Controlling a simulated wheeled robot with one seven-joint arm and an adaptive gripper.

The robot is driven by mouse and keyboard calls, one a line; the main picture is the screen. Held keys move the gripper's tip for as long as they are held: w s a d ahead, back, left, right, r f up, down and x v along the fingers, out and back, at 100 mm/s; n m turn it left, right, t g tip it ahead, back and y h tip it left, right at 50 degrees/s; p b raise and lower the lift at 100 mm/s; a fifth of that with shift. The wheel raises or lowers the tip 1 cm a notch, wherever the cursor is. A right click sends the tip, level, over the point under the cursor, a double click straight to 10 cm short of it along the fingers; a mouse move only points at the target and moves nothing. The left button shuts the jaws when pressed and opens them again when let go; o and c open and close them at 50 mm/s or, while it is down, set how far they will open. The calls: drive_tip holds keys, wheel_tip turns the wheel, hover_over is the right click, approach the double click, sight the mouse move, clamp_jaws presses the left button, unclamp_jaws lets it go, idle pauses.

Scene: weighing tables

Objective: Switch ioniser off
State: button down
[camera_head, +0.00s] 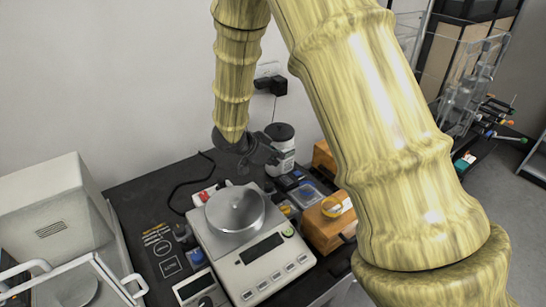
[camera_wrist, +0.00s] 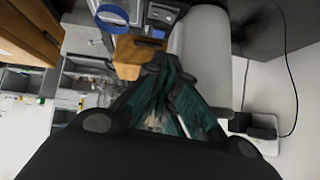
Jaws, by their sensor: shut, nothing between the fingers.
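My gripper (camera_head: 243,172) is shut and empty. In the head view it hangs over the back of the black table, behind the balance and just left of a white bottle with a black lid. In the wrist view the closed fingers (camera_wrist: 165,68) point up the picture, beside the white bottle (camera_wrist: 205,50). I cannot tell for sure which thing is the ioniser. A small grey unit with a display (camera_head: 195,290) stands at the front, left of the balance. A small white and red item (camera_head: 206,193) lies behind the balance pan, near my gripper. No switch position is readable.
The balance (camera_head: 262,270) with its round pan fills the table's middle. The white bottle (camera_head: 283,150) and orange-brown wooden blocks (camera_head: 322,232) stand on the right. A grey cabinet (camera_head: 50,215) stands left. A black plug (camera_head: 270,86) sits in a wall socket; a cable lies on the table.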

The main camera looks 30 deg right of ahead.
hover_over(284, 178)
drive_tip(key=f, duration=0.4)
drive_tip(key=shift+s+f+p, duration=0.3)
drive_tip(key=shift+p, duration=0.1)
drive_tip(key=shift+w+f, duration=0.15)
drive_tip(key=shift+f, duration=0.8)
drive_tip(key=shift+w+f+p, duration=0.15)
drive_tip(key=shift+f+p, duration=0.15)
drive_tip(key=shift+f, duration=0.65)
